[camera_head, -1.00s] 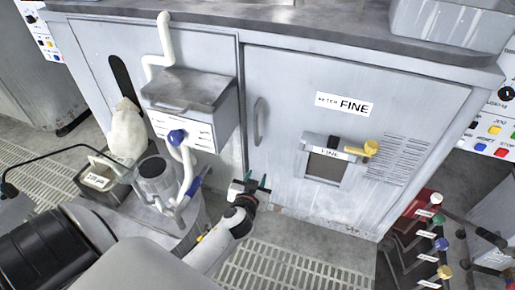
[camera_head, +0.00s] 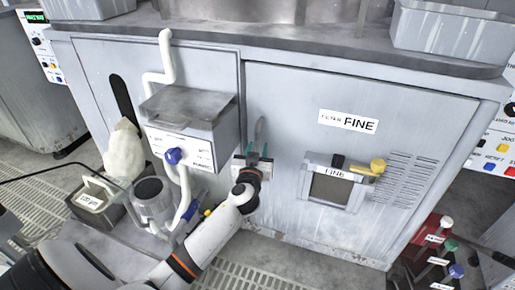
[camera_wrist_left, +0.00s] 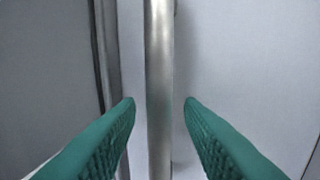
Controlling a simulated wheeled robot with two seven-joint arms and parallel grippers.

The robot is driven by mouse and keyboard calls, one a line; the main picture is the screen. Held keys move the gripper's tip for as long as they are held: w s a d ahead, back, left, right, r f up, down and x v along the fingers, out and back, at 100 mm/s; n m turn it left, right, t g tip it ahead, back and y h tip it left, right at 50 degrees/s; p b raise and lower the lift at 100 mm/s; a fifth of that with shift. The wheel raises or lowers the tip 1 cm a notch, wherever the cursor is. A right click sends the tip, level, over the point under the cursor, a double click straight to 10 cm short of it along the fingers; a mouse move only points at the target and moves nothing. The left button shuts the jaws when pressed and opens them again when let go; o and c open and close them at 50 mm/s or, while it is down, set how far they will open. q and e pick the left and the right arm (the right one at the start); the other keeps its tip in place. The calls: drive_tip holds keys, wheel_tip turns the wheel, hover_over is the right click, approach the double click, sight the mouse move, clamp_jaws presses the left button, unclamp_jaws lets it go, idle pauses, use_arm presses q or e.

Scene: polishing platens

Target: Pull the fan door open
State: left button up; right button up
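A grey cabinet door (camera_head: 290,100) carries a label reading "FINE" (camera_head: 348,122); no label reading "fan" shows. The door looks closed. Its upright metal bar handle (camera_head: 259,130) is near the door's left edge. My left gripper (camera_head: 258,153) is at the lower part of this handle, its teal fingers pointing at the door. In the left wrist view the handle (camera_wrist_left: 159,80) stands upright between the two fingers (camera_wrist_left: 160,110), with a gap on each side. The left gripper is open. My right gripper does not show.
Left of the handle, a grey box (camera_head: 188,115) with a white pipe (camera_head: 166,60) juts out. A yellow-knobbed latch (camera_head: 378,166) sits on the door. A metal canister (camera_head: 150,205) and a white sack (camera_head: 122,150) stand at left. Red equipment (camera_head: 425,232) with coloured knobs stands at right.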

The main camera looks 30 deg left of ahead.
use_arm(q)
drive_tip(key=shift+w+a, duration=0.3)
drive_tip(key=shift+w, duration=0.25)
clamp_jaws()
drive_tip(key=shift+s+f, duration=0.1)
